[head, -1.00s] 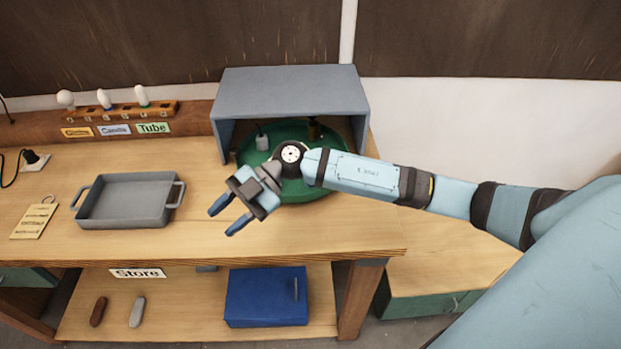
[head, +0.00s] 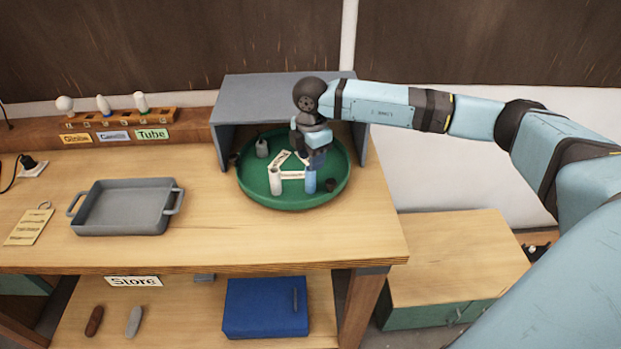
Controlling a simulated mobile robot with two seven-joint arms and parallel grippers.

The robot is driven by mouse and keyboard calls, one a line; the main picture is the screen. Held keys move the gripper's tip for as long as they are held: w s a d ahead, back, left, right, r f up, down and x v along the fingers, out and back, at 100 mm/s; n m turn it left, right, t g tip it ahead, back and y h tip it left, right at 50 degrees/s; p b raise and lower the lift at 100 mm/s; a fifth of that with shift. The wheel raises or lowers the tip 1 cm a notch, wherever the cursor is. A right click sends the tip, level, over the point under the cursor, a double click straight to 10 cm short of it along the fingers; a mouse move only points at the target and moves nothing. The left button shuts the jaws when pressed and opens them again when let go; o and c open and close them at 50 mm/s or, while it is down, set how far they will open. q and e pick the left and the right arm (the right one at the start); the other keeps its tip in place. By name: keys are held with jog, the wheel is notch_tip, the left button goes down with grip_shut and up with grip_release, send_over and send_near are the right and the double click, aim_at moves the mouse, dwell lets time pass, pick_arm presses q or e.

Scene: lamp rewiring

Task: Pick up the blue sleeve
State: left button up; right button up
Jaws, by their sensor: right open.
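The blue sleeve (head: 310,181) stands upright in the front right part of the round green tray (head: 262,197), which sits partly under the grey hood. My right gripper (head: 317,158) points down into the tray, just above and behind the blue sleeve. It is open; the fingers are small and partly hidden, and I cannot tell whether they touch the sleeve. My left gripper is out of view.
In the tray are a whitish sleeve (head: 276,182), a grey piece (head: 262,149), pale strips (head: 292,175) and a small dark piece (head: 331,184). The grey hood (head: 270,88) overhangs the back. A grey pan (head: 125,222) stands left; the bench front is clear.

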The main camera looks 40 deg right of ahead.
aim_at(310, 175)
jog(key=shift+w+f+p, duration=0.1)
jog(key=shift+f+p, duration=0.6)
jog(key=shift+f, duration=2.7)
jog(key=c, duration=0.7)
